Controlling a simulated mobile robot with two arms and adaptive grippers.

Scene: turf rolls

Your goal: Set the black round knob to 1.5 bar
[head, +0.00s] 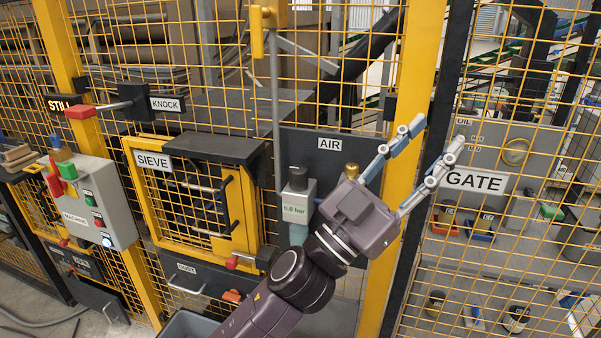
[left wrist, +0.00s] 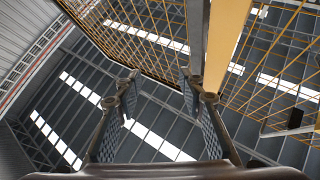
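The black round knob (head: 298,178) sits on top of a grey air unit (head: 297,208) below the AIR sign (head: 330,144). A green display on the unit appears to read 0.8 bar. My left gripper (head: 436,138) is right of the knob and above it, apart from it, with its fingers pointing up and right. Its two fingers are spread and hold nothing. In the left wrist view the open gripper (left wrist: 160,78) faces the roof, and the knob is not seen there. My right gripper is in neither view.
A brass-coloured part (head: 351,170) shows just behind my left wrist. A yellow post (head: 408,90) and mesh fence stand close to my fingers, with the GATE sign (head: 474,182) to the right. The SIEVE door (head: 190,195) and grey MACHINE box (head: 96,200) are left.

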